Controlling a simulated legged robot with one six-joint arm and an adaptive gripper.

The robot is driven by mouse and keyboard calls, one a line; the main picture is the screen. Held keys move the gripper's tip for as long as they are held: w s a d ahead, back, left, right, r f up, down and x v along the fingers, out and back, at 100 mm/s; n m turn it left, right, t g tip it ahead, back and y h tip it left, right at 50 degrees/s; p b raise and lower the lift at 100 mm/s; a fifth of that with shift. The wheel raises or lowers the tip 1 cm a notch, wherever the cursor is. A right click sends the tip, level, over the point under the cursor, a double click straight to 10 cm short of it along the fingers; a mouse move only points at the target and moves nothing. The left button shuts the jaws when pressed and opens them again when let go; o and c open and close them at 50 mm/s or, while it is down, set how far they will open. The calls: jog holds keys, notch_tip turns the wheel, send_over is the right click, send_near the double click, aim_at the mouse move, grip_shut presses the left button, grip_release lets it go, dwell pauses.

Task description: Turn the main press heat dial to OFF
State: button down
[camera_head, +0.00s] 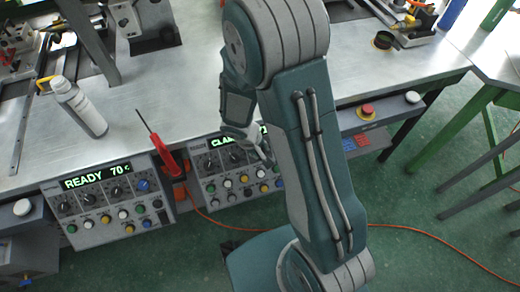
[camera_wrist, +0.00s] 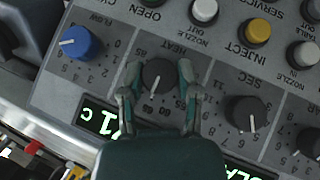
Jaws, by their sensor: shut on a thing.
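A round black dial marked HEAT (camera_wrist: 158,75) sits on a grey control panel in the wrist view. Its white pointer line points down in the picture, near the 60 mark; I cannot make out an OFF mark. My gripper (camera_wrist: 159,70) has one finger on each side of this dial and is shut on it. In the head view my gripper (camera_head: 262,156) is at the right-hand control panel (camera_head: 228,196), and my arm hides part of that panel and the dial. The panel's green display starts with "CLA" in the head view.
A blue dial (camera_wrist: 77,42) and another black dial (camera_wrist: 245,113) flank the held dial. A left panel (camera_head: 105,205) reads READY 70 C. A red-handled screwdriver (camera_head: 165,155) is between the panels.

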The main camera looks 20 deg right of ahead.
jog(key=shift+w+a+n+h, duration=0.1)
jog(key=shift+a+n+h, duration=0.05)
jog(key=shift+n+h, duration=0.4)
jog(key=n+t+h, duration=0.2)
jog(key=n, duration=0.1)
jog(key=shift+a+f+h, duration=0.1)
jog(key=shift+h, duration=0.25)
jog(key=n+t+h, duration=0.1)
jog(key=n+t, duration=0.1)
jog(key=n+t+h, duration=0.1)
jog(key=n+h, duration=0.1)
jog(key=n, duration=0.1)
jog(key=shift+s+f+t, duration=0.15)
jog(key=shift+s+t, duration=0.05)
jog(key=shift+t, duration=0.2)
jog(key=n+t, duration=0.2)
jog(key=n, duration=0.1)
jog(key=n+t, duration=0.3)
jog(key=shift+s+f+h, duration=0.15)
jog(key=shift+h, duration=0.15)
jog(key=n+t+y, duration=0.1)
jog(key=n+t, duration=0.1)
jog(key=n, duration=0.1)
jog(key=n+t+y, duration=0.1)
jog(key=n+t, duration=0.1)
jog(key=n, duration=0.1)
jog(key=shift+t, duration=0.3)
jog(key=shift+n+y, duration=0.25)
jog(key=shift+y, duration=0.05)
